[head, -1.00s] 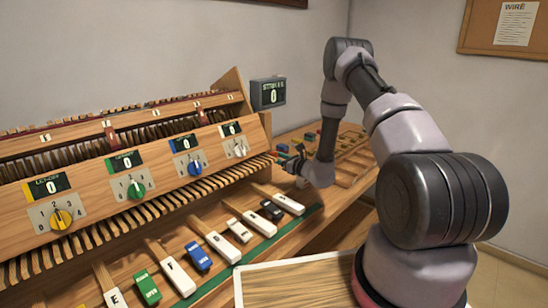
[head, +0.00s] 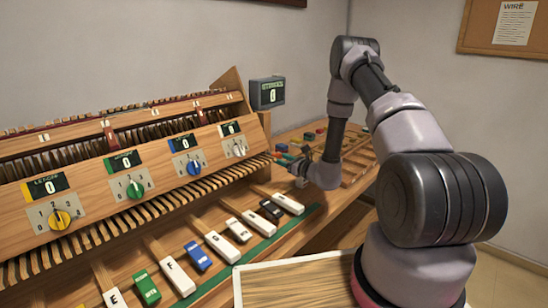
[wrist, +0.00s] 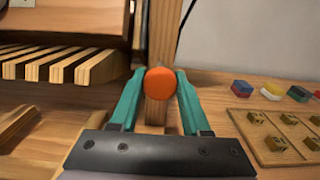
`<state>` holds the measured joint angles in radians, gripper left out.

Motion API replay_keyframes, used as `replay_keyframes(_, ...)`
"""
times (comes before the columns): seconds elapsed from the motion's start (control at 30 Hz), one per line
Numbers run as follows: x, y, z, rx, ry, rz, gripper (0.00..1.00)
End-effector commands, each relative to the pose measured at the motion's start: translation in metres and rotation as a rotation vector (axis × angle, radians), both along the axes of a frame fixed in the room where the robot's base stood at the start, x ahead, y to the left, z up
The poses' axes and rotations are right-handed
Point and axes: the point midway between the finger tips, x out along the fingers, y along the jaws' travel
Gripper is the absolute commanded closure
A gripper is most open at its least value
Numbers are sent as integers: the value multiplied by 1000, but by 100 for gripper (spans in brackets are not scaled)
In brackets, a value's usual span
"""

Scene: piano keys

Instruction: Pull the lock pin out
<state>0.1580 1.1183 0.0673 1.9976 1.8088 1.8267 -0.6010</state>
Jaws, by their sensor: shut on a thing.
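The lock pin shows its round orange head (wrist: 160,83) in the middle of the wrist view, in front of a wooden post (wrist: 163,40). My gripper (wrist: 160,90) has its two teal fingers on either side of this head and is shut on it. The pin's shaft is hidden behind the head, so how far it sits in the wood cannot be told. In the head view my gripper is small and partly hidden at the right end of the wooden key machine (head: 140,155).
Wooden key ends (wrist: 60,65) lie left of my gripper in the wrist view. Coloured blocks (wrist: 270,91) and a wooden tray with brass pieces (wrist: 275,135) lie on the bench to the right. Lettered keys (head: 222,247) line the front. A small display (head: 267,93) stands behind.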

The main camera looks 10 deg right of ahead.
Motion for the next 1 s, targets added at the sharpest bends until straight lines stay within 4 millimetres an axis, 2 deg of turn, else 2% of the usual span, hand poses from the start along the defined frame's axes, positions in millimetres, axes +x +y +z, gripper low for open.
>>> replay_keyframes(0.23, -3, -3, 0, 0, 1, -3, 100)
replay_keyframes(0.27, -3, -4, 0, 0, 1, -3, 50)
replay_keyframes(0.3, -3, -3, 0, 0, 1, -3, 35)
replay_keyframes(0.33, -3, -3, 0, 0, 1, -3, 24)
replay_keyframes(0.73, -6, -6, -1, 0, 1, -2, 24)
replay_keyframes(0.87, -21, -17, -1, 1, 3, -4, 24)
replay_keyframes(1.0, -45, -35, -1, 1, 4, -5, 24)
